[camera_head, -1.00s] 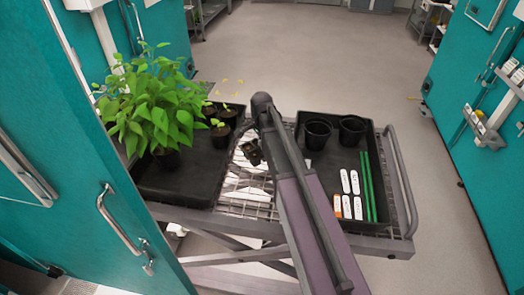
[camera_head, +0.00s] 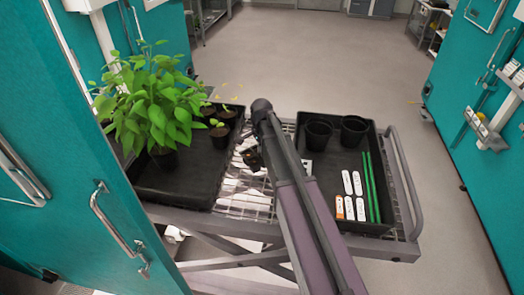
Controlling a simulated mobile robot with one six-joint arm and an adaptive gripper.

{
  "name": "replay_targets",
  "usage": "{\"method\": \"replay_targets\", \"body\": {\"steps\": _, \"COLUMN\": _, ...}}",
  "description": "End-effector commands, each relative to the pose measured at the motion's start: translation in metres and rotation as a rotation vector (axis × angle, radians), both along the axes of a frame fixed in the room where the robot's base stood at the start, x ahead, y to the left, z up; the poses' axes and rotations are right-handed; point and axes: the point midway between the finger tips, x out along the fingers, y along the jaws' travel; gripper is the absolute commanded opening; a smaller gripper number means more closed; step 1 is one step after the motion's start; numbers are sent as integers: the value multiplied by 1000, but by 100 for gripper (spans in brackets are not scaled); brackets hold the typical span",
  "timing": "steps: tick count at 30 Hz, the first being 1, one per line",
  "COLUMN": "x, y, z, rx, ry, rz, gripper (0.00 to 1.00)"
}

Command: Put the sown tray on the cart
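The cart (camera_head: 412,246) is a grey wire-topped trolley in the middle of the view. I cannot tell a sown tray apart for certain. My arm reaches over the cart, and my gripper (camera_head: 252,159) hangs above the bare wire between the trays. Its fingers are too small and dark to read.
A teal chamber door (camera_head: 60,150) with a metal handle (camera_head: 112,220) stands close at the left. Teal chambers (camera_head: 480,110) line the right side. The grey floor (camera_head: 300,60) beyond the cart is clear. A strip of wire top (camera_head: 246,200) between the trays is bare.

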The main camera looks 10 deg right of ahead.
Motion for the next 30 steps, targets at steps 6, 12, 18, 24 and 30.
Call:
{"method": "replay_targets", "body": {"steps": 6, "x": 0, "y": 0, "z": 0, "rx": 0, "ry": 0, "rz": 0, "gripper": 43}}
{"method": "replay_targets", "body": {"steps": 12, "x": 0, "y": 0, "z": 0, "rx": 0, "ry": 0, "rz": 0, "gripper": 43}}
{"method": "replay_targets", "body": {"steps": 18, "x": 0, "y": 0, "z": 4, "rx": 0, "ry": 0, "rz": 0, "gripper": 43}}
{"method": "replay_targets", "body": {"steps": 24, "x": 0, "y": 0, "z": 14, "rx": 0, "ry": 0, "rz": 1, "gripper": 43}}
{"method": "replay_targets", "body": {"steps": 30, "x": 0, "y": 1, "z": 30, "rx": 0, "ry": 0, "rz": 1, "gripper": 43}}
